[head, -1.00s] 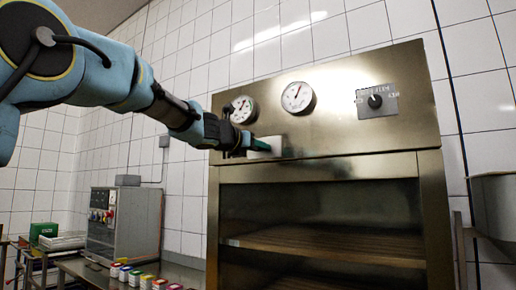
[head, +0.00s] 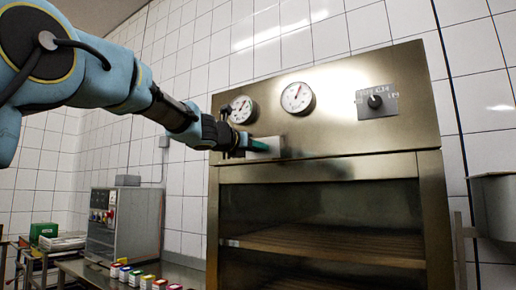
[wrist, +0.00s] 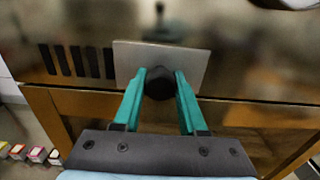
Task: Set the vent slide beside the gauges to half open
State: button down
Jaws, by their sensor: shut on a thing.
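The vent slide is a flat grey plate (wrist: 198,62) with a round black knob (wrist: 160,83), on the steel front of the cabinet. In the head view the plate (head: 276,147) is just below the gauges. My gripper (wrist: 160,78) has its teal fingers closed on the knob, one on each side. In the head view my gripper (head: 262,145) reaches the plate from the left and covers part of it. Several dark vent slots (wrist: 75,61) lie uncovered left of the plate. The plate hides whatever is behind it. Two round gauges (head: 298,98) (head: 241,109) sit above.
A rotary switch (head: 375,102) is at the panel's upper right. Below the panel is an open compartment with a slatted wooden shelf (head: 330,245). Small coloured boxes (head: 147,282) and a grey control box (head: 130,222) stand at lower left.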

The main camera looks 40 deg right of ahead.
jog(key=w, duration=0.2)
jog(key=w+a, duration=0.1)
jog(key=w, duration=0.2)
jog(key=shift+w+a+p, duration=0.1)
jog(key=shift+a+p, duration=0.05)
jog(key=shift+p, duration=0.2)
jog(key=shift+c, duration=2.3)
grip_release()
jog(key=shift+a, duration=0.1)
jog(key=b+v, duration=0.4)
jog(key=v, duration=0.6)
jog(key=shift+a, duration=0.3)
